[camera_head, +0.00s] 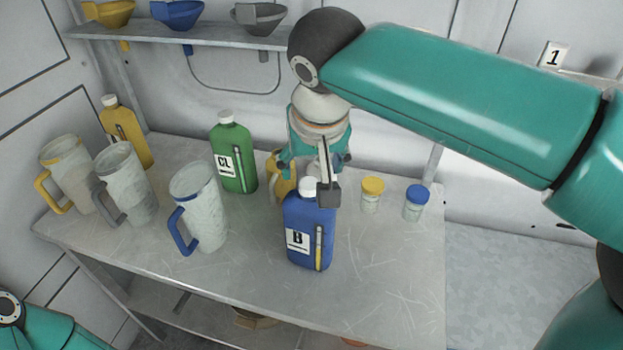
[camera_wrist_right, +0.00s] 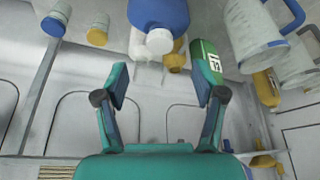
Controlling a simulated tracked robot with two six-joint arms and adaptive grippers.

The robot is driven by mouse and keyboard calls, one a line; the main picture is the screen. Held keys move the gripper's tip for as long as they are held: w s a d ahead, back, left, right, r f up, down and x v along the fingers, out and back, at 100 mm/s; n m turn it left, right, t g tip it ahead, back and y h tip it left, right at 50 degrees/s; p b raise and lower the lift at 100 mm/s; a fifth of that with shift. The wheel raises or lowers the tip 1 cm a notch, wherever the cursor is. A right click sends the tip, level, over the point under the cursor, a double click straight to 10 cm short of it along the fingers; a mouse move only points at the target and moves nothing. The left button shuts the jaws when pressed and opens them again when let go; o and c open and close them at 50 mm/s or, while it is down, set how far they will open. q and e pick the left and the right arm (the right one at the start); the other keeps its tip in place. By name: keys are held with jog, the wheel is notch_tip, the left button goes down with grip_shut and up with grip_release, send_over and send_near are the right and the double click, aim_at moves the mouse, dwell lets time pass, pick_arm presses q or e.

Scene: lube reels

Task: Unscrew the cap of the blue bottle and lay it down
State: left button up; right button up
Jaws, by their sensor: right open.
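The blue bottle (camera_head: 310,232), marked B, stands upright on the table. Its white cap (camera_head: 307,187) is on its neck. My right gripper (camera_head: 312,178) is open close behind and above the cap, with one dark finger beside it at the right. In the right wrist view the blue bottle (camera_wrist_right: 158,14) is at the top, and its cap (camera_wrist_right: 160,41) lies between the lines of the two spread fingers (camera_wrist_right: 163,92), beyond their tips. Nothing is held. Only part of my left arm shows at the lower left of the head view; its gripper is out of view.
A green bottle (camera_head: 233,155) and a yellow bottle (camera_head: 126,132) stand to the left, with several jugs, including a blue-handled one (camera_head: 198,205). A yellow object (camera_head: 276,177) is partly hidden behind the gripper. Yellow-lidded (camera_head: 372,195) and blue-lidded (camera_head: 416,204) jars stand right. The table's front right is clear.

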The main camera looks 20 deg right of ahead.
aim_at(311, 185)
jog(key=x, duration=0.6)
jog(key=shift+w+f, duration=0.15)
jog(key=shift+f, duration=0.1)
jog(key=c, duration=1.2)
jog(key=n, duration=0.2)
jog(key=n+y+p, duration=0.1)
jog(key=n, duration=0.1)
jog(key=shift+d+r+y, duration=0.1)
jog(key=shift+d+y, duration=0.2)
jog(key=shift+n+p, duration=0.35)
jog(key=shift+n, duration=0.25)
